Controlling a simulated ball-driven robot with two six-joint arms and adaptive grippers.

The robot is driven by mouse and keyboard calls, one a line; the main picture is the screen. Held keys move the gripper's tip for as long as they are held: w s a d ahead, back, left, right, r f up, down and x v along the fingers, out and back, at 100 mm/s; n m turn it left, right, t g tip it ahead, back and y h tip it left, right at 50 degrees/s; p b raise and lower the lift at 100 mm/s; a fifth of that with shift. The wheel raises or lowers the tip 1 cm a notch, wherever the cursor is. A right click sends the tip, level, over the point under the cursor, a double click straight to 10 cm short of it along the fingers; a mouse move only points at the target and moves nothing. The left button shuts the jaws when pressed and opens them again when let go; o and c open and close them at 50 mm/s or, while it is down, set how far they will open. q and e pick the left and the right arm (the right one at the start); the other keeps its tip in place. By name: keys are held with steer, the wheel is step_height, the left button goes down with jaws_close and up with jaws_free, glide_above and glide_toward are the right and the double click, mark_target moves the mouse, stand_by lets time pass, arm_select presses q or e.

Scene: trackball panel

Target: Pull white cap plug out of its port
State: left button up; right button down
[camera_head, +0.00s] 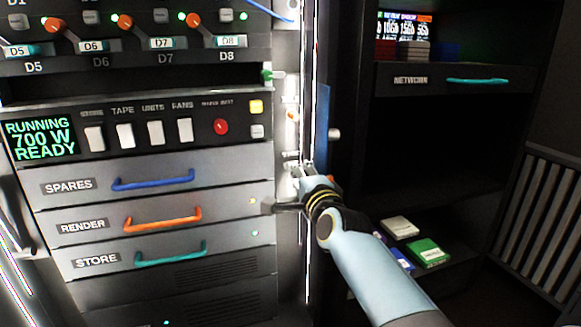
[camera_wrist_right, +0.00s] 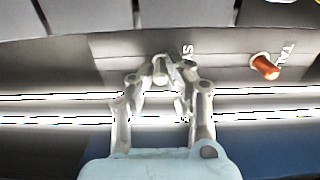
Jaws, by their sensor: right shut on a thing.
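My right gripper (camera_head: 302,174) reaches the narrow vertical strip beside the rack drawers. A small pale cylinder, the white cap plug (camera_wrist_right: 160,68), shows between the fingertips. The fingers hide much of it, and I cannot tell how deep it sits in its port. Part of an upside-down label shows beside it. In the head view the gripper hides the plug. My left gripper is not in view.
An orange plug (camera_wrist_right: 265,66) sticks out of the same panel, to the right in the wrist view. A green plug (camera_head: 267,75) is higher up. Drawers with blue (camera_head: 153,180), orange (camera_head: 162,217) and teal (camera_head: 170,252) handles lie left. A dark shelf with small boxes (camera_head: 428,252) stands right.

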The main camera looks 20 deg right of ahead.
steer(key=shift+s, duration=2.3)
steer(key=s+b, duration=0.2)
steer(key=s, duration=0.7)
steer(key=shift+d+b, duration=0.2)
steer(key=shift+b, duration=0.1)
